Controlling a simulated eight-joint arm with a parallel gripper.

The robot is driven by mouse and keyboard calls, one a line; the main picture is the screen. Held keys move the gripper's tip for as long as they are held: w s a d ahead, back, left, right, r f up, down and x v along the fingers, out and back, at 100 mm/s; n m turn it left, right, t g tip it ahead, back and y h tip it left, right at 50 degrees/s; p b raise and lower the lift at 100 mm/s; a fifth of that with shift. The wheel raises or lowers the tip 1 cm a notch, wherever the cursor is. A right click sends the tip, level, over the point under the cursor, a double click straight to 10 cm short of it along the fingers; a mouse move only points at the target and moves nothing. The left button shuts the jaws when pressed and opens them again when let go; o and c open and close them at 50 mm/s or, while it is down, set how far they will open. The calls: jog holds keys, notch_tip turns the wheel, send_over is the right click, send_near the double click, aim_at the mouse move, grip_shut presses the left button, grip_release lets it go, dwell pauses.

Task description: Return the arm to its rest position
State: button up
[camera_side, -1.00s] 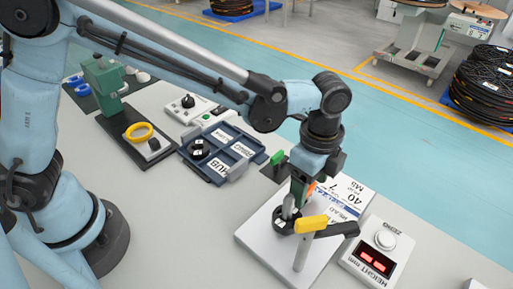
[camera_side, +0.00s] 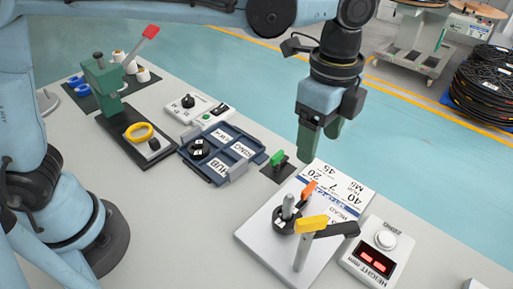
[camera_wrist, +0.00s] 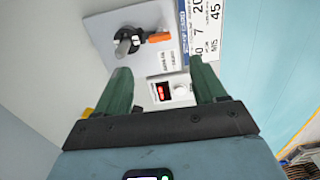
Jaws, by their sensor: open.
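My gripper (camera_side: 318,138) hangs above the bench in the side view, fingers pointing down and apart from everything below. In the wrist view my gripper (camera_wrist: 163,92) shows two green fingers spread wide with nothing between them. Below it, a white plate (camera_side: 262,243) carries an upright metal post with a black part (camera_side: 284,222) around its foot. An orange piece (camera_side: 308,190) sticks up beside the post; it also shows in the wrist view (camera_wrist: 159,37). A yellow-tipped black arm (camera_side: 312,223) stands on a post at the plate's front.
A height display box (camera_side: 375,258) stands right of the plate. Left are a blue labelled tray (camera_side: 213,176), a switch box (camera_side: 188,107), a yellow ring (camera_side: 139,132) and a green press (camera_side: 103,82) with a red-tipped lever (camera_side: 150,32). The air around my gripper looks clear.

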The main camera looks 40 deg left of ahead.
jog(key=shift+r, duration=0.15)
jog(key=s+a+f+n+t, duration=0.1)
jog(key=s+a+n+t, duration=0.2)
jog(key=a+n, duration=0.6)
jog(key=s+a+f+n+t, duration=0.2)
jog(key=s+a+n+t, duration=0.2)
jog(key=a+n, duration=0.5)
jog(key=shift+a+f, duration=0.15)
jog(key=shift+a, duration=3.35)
